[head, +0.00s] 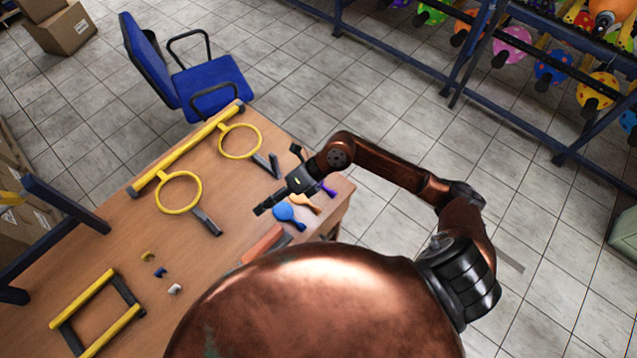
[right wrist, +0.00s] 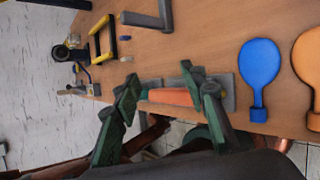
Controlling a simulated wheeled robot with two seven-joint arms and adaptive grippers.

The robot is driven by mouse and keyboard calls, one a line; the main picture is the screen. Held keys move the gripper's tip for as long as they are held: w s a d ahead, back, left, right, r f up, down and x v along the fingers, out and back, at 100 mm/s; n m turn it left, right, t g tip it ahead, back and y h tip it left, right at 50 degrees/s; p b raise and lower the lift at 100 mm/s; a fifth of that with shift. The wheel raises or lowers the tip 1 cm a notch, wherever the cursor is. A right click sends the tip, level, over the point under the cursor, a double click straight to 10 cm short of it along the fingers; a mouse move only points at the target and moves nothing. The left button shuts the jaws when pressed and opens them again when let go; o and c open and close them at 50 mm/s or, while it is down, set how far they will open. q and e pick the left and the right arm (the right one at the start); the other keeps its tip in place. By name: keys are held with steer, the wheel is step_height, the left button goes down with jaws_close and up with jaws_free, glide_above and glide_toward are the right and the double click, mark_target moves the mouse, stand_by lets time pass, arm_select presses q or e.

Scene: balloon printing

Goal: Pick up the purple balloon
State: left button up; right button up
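The purple balloon (head: 327,189) lies flat near the table's right edge in the head view, partly hidden by my right arm; it is outside the right wrist view. Beside it lie an orange balloon (head: 305,203) and a blue balloon (head: 288,213). The right wrist view shows the blue balloon (right wrist: 260,62) whole and the orange balloon (right wrist: 308,62) cut by the frame edge. My right gripper (head: 272,195) is over the table, left of the purple balloon. In the right wrist view its fingers (right wrist: 160,78) are apart with nothing held. My left gripper is not in view.
The wooden table (head: 130,230) holds two yellow rings (head: 178,191) with dark handles, a yellow-and-black frame (head: 80,292), several small pieces and an orange block (head: 262,243). A blue chair (head: 205,85) stands behind the table. A rack with colourful balloons (head: 510,45) is at upper right.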

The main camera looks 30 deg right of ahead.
steer(key=d+f+h, duration=0.4)
steer(key=d, duration=0.2)
steer(key=g+h, duration=0.1)
steer(key=h, duration=0.5)
glide_above(332, 192)
steer(key=a, duration=0.1)
step_height(332, 192, down, 3)
steer(key=shift+w, duration=0.15)
steer(key=shift+d+f, duration=0.25)
steer(key=shift+f, duration=0.55)
steer(key=shift+d+f+p, duration=0.2)
steer(key=shift+f+p, duration=0.5)
steer(key=shift+f, duration=2.35)
steer(key=shift+c, duration=0.7)
steer(key=c, duration=0.7)
